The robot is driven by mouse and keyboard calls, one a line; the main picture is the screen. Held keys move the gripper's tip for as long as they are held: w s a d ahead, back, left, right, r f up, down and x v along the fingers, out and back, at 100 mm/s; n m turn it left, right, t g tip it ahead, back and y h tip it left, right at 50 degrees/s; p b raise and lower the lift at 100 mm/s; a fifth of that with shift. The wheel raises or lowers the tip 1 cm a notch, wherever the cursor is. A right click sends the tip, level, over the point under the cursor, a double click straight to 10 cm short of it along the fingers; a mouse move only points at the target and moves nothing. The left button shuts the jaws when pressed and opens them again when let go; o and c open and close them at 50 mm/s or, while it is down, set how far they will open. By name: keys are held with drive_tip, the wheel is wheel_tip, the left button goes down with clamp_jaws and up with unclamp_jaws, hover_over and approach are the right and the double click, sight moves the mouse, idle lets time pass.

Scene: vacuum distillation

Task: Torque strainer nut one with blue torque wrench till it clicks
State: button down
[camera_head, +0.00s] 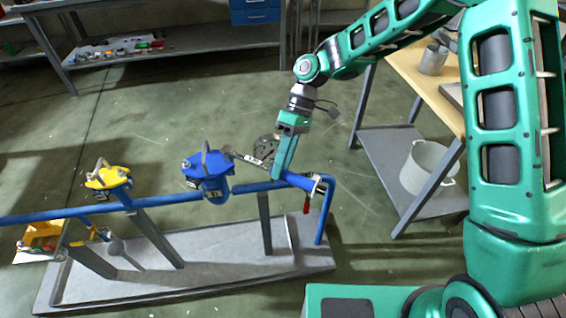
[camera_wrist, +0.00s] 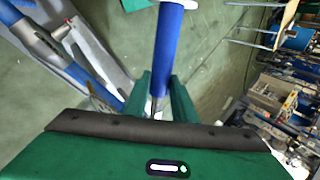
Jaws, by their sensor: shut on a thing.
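My gripper (camera_head: 283,170) is shut on the blue torque wrench (camera_head: 301,182), above the right part of the blue pipe. The wrench's blue handle extends right of my fingers. Its metal shaft extends left towards the lid of the blue strainer (camera_head: 211,188). The wrench head is at the right edge of the lid; contact with a nut cannot be told. The strainer nuts are too small to tell apart. In the wrist view, the blue handle with a white end (camera_wrist: 168,45) points away between my green fingers (camera_wrist: 160,98).
The blue pipe (camera_head: 105,212) runs across a grey base plate (camera_head: 200,270). A yellow-topped fitting (camera_head: 108,177) stands left. A red-handled valve (camera_head: 306,203) is close to the wrench handle. A workbench (camera_head: 407,65) with a pot (camera_head: 425,168) on its lower shelf stands right. Floor behind the pipe is clear.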

drive_tip(key=shift+s+a+m+y, duration=0.25)
drive_tip(key=shift+s+m, duration=0.15)
drive_tip(key=shift+s, duration=0.15)
drive_tip(key=shift+s+a+m+y, duration=0.25)
drive_tip(key=shift+s+m, duration=0.15)
drive_tip(key=shift+s, duration=0.1)
drive_tip(key=shift+s+a+m+t+y, duration=0.3)
drive_tip(key=shift+s+a+m, duration=0.15)
drive_tip(key=shift+s, duration=0.15)
drive_tip(key=shift+s+a+m+t+y, duration=0.2)
drive_tip(key=shift+s+a+m+t, duration=0.2)
drive_tip(key=shift+s, duration=0.2)
drive_tip(key=shift+w+d, duration=0.3)
drive_tip(key=shift+r, duration=0.15)
